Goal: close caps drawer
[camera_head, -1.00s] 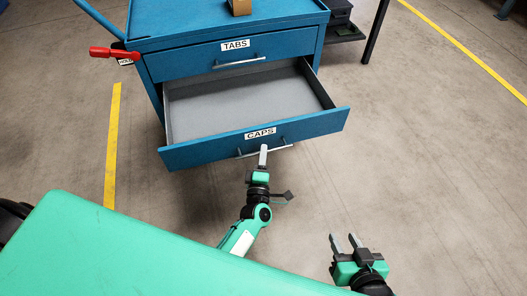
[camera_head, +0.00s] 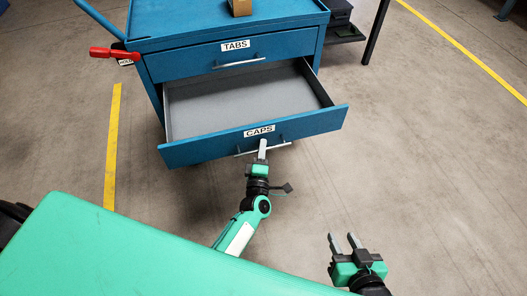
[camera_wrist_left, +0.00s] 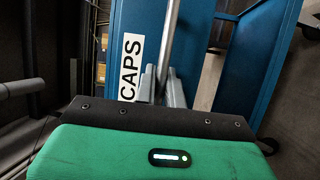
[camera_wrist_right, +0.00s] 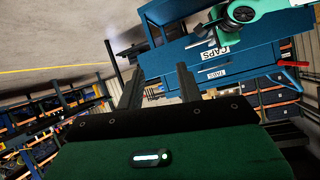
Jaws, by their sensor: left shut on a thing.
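The blue CAPS drawer (camera_head: 200,153) is pulled far out of the blue cabinet, and its grey inside looks empty. Its front carries a CAPS label and a metal bar handle (camera_head: 245,154). My left gripper (camera_head: 263,148) is shut on that handle near its middle. In the left wrist view the handle bar (camera_wrist_left: 168,45) runs between the fingers, beside the CAPS label (camera_wrist_left: 131,66). My right gripper (camera_head: 344,243) is open and empty, low at the right, apart from the drawer. Its spread fingers also show in the right wrist view (camera_wrist_right: 160,88).
The TABS drawer (camera_head: 190,65) above is shut. A brown box (camera_head: 240,7) stands on the cabinet top. A red handle (camera_head: 113,53) sticks out at the cabinet's left. A dark table leg (camera_head: 375,30) stands behind at right. The floor at right is clear.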

